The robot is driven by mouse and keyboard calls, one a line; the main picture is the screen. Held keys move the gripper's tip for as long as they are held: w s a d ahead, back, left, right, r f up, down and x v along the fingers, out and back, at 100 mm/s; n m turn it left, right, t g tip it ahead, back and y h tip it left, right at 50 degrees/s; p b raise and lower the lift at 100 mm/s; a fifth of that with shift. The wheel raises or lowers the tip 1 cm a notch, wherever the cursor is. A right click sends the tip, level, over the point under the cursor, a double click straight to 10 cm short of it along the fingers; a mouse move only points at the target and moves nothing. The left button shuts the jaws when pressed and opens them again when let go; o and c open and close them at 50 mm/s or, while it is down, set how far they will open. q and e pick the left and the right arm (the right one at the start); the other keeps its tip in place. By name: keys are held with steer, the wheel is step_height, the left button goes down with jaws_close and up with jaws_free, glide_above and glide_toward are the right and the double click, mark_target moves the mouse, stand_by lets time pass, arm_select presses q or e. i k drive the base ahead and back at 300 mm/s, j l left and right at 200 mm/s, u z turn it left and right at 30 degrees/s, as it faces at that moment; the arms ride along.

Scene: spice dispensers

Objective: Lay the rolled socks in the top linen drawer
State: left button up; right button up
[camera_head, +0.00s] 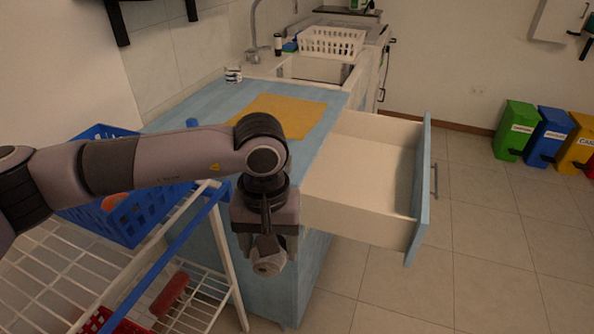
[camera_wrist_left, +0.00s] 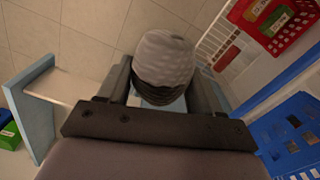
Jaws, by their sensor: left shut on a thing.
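My left gripper (camera_head: 266,240) is shut on the rolled socks (camera_head: 269,265), a small pale grey roll that shows below the fingers. In the left wrist view the socks (camera_wrist_left: 166,60) are ribbed, light grey with a dark band, held between the two fingers (camera_wrist_left: 160,95). The linen drawer (camera_head: 365,175) is pulled wide open from the blue cabinet, and its visible floor is bare. The gripper is left of the drawer and apart from it, in front of the cabinet. The drawer's front panel (camera_wrist_left: 28,90) shows at the left of the wrist view. My right gripper is out of view.
A blue basket (camera_head: 130,225) sits on a white wire rack at left, close to my arm. A red basket (camera_wrist_left: 275,22) is lower on it. The blue counter holds a yellow mat (camera_head: 290,112). Colored bins (camera_head: 515,130) stand far right; the floor right of the drawer is clear.

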mark_target(377, 155)
steer(key=i+l+z, duration=0.1)
steer(key=l+z, duration=0.25)
steer(key=i+l+z, duration=0.4)
steer(key=l+z, duration=0.25)
steer(key=l, duration=0.15)
steer(key=i+l+z, duration=0.3)
steer(key=i+l+u, duration=0.1)
steer(key=i, duration=0.3)
steer(key=i+l+u, duration=0.15)
steer(key=i, duration=0.25)
steer(key=i+u, duration=0.3)
steer(key=i, duration=0.15)
steer(key=i+u, duration=0.6)
steer(key=u, duration=0.15)
steer(key=i+u, duration=0.25)
steer(key=u, duration=0.15)
steer(key=i+l+u, duration=0.1)
steer(key=i+u, duration=0.2)
steer(key=u, duration=0.15)
